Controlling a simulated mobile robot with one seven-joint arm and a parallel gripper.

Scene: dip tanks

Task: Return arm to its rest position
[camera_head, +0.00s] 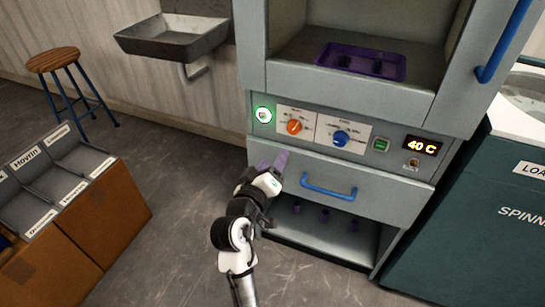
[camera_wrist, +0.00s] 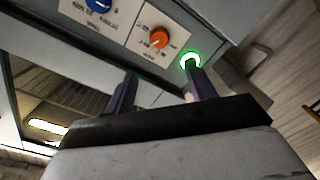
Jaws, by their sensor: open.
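My gripper (camera_head: 272,163) is in front of the grey machine (camera_head: 285,82), just below its control panel. Its two purple fingers are apart with nothing between them. In the wrist view my gripper (camera_wrist: 158,88) shows its fingers spread, pointing at the panel. A lit green ring button (camera_head: 263,115) is above the gripper; it also shows in the wrist view (camera_wrist: 190,61), by the tip of the right finger. Whether that finger touches it cannot be told. My arm reaches up from the bottom of the head view.
The panel has an orange knob (camera_head: 294,127), a blue knob (camera_head: 341,138) and a 40 C display (camera_head: 422,146). A blue drawer handle (camera_head: 329,188) is right of the gripper. A purple tray (camera_head: 361,61) is in the chamber. Labelled bins (camera_head: 50,180) stand left. Floor between is clear.

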